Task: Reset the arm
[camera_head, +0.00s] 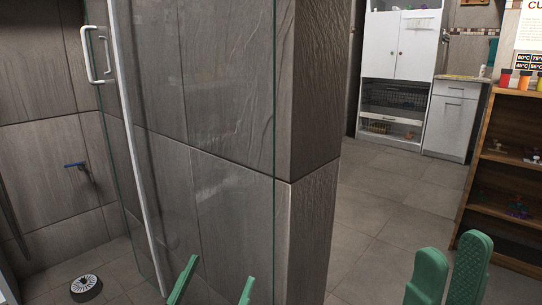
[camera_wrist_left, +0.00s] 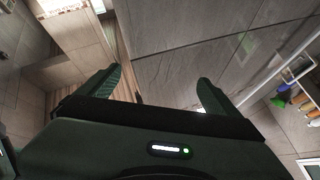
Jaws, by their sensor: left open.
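My left gripper (camera_head: 217,279) comes up at the lower middle of the head view, its two green fingers spread apart with nothing between them. It also shows in the left wrist view (camera_wrist_left: 160,78), open and empty. My right gripper (camera_head: 453,262) is at the lower right of the head view, its green fingertips apart and no object seen between them. The lower parts of both grippers are cut off by the frame edge.
A glass shower panel (camera_head: 228,150) and a tiled pillar (camera_head: 310,140) stand close ahead of my left gripper. A wooden shelf (camera_head: 500,190) with small items is at the right. White cabinets (camera_head: 396,60) stand at the back. Open tiled floor (camera_head: 395,190) lies between.

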